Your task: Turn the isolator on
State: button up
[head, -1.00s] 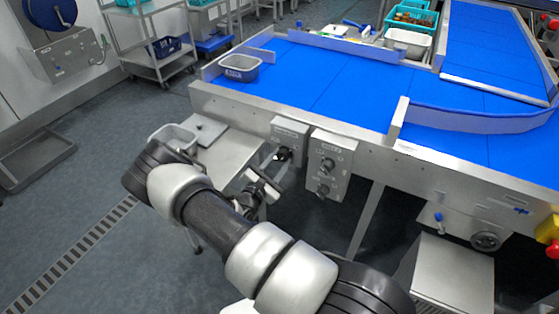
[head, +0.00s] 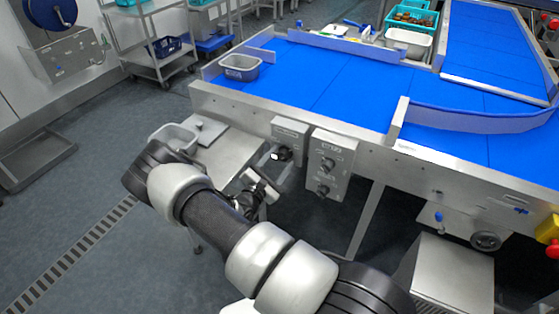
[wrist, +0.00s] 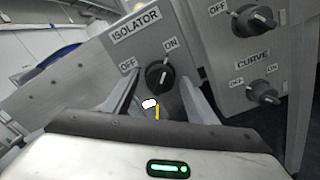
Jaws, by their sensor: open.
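The isolator is a grey box with a black rotary knob (wrist: 159,77), labelled ISOLATOR, with OFF at its left and ON at its upper right. The knob's pale mark shows on its upper right side, toward ON. In the head view the isolator box (head: 289,130) is on the front of the blue-topped machine, its knob low on its face. My gripper (wrist: 160,92) is open, its fingers on either side of the knob's lower part in the wrist view; I cannot tell whether they touch it. In the head view my arm partly hides the gripper.
A second grey control box (head: 330,160) with two knobs, one labelled CURVE, stands close to the right. A steel side table (head: 228,158) with a grey tub (head: 174,136) is to the left. A steel cabinet (head: 449,270) stands at lower right. Floor on the left is open.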

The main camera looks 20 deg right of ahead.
jog(key=p+v, duration=0.1)
jog(key=v, duration=1.6)
jog(key=shift+a, duration=0.2)
jog(key=shift+s, duration=0.15)
jog(key=s+d+r+m+g+y, duration=0.25)
jog(key=s+r+m+g, duration=0.4)
jog(key=r, duration=0.45)
jog(key=s+d+r+m+g+y, duration=0.2)
jog(key=s+r+m+g+y, duration=0.2)
jog(key=s+r+m+g, duration=0.5)
jog(key=s+a+r+m+t+y, duration=0.25)
jog(key=r+t+y, duration=0.2)
jog(key=r, duration=0.35)
jog(key=s+a+r+m+t+y, duration=0.1)
jog(key=s+a+r+t+y, duration=0.25)
jog(key=r+t, duration=0.35)
notch_tip(320, 180, up, 15)
jog(key=w+g+p, duration=0.1)
jog(key=p, duration=1.3)
jog(key=shift+a, duration=0.4)
jog(key=shift+r, duration=0.1)
